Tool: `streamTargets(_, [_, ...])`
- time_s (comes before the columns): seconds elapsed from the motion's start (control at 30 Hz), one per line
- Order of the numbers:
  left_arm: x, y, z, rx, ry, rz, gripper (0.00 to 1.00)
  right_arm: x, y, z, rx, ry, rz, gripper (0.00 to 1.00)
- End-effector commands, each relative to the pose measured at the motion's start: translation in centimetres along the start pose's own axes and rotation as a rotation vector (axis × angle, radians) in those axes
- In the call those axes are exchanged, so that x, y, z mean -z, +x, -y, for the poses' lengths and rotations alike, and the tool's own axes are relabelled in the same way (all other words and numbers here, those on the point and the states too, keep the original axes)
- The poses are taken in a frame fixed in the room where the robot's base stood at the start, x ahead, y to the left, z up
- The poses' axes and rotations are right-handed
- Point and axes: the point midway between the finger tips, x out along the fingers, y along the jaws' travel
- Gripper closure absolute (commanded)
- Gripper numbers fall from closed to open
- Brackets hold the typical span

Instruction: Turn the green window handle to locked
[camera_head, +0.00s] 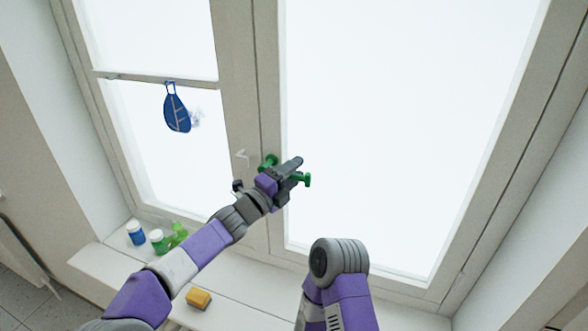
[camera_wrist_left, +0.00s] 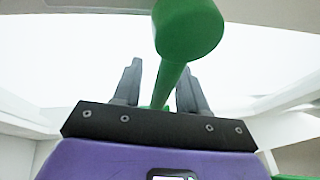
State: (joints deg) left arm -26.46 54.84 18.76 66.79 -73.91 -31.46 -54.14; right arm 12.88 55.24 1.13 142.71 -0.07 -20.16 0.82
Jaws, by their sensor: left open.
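The green window handle (camera_head: 268,162) is mounted on the pale window frame, with its green end (camera_head: 306,180) showing to the right beyond my fingers. My left gripper (camera_head: 296,170) is at the handle and hides its middle part. In the left wrist view the handle's round green knob (camera_wrist_left: 188,30) is close to the camera. Its bar runs down between the two open fingers of my gripper (camera_wrist_left: 160,85). I cannot tell whether either finger touches the bar. The right gripper is out of view; only a link of my right arm shows.
A blue leaf-shaped ornament (camera_head: 177,112) hangs in the left window. On the sill (camera_head: 100,262) stand a blue-lidded jar (camera_head: 136,232), a green-lidded jar (camera_head: 158,241) and a light green object (camera_head: 178,234). A yellow block (camera_head: 198,298) lies nearer.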

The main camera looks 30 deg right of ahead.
Motion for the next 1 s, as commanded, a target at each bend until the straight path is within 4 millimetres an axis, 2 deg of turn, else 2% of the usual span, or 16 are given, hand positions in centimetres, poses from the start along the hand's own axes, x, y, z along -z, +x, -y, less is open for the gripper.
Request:
streamTargets(0.2, [0.04, 0.04, -0.05, 0.000, -0.001, 0.000, 0.58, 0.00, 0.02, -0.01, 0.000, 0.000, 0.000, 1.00])
streamTargets(0.5, [0.03, 0.02, -0.05, 0.000, -0.001, 0.000, 1.00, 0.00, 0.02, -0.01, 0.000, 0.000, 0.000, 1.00])
streamTargets(1.0, [0.11, -0.01, -0.34, -0.017, 0.038, -0.010, 1.00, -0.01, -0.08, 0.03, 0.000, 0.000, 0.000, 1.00])
